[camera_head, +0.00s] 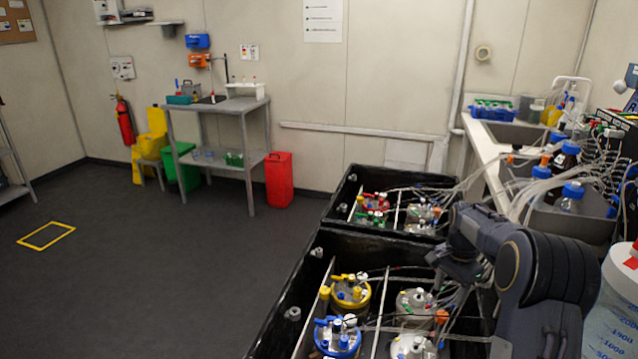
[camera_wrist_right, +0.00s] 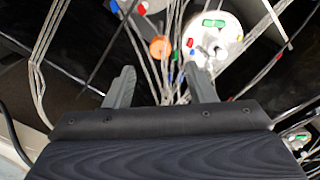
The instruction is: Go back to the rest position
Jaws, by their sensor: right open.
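My right gripper (camera_head: 440,264) reaches in from the right, above the front black shaker tray (camera_head: 266,335). In the right wrist view, the two grey fingers of my right gripper (camera_wrist_right: 162,86) stand apart with nothing held between them. Thin tubes and an orange cap (camera_wrist_right: 160,47) show beyond the fingertips. A pale vessel lid (camera_wrist_right: 205,40) with green and red fittings lies beyond the right finger. My left gripper is not in view.
The front tray holds a yellow-lidded vessel (camera_head: 350,293), a blue-lidded vessel (camera_head: 337,338) and pale-lidded ones. A second black tray (camera_head: 343,190) stands behind. Tubes run right to a crowded bench (camera_head: 484,150). Open floor (camera_head: 150,270) lies left.

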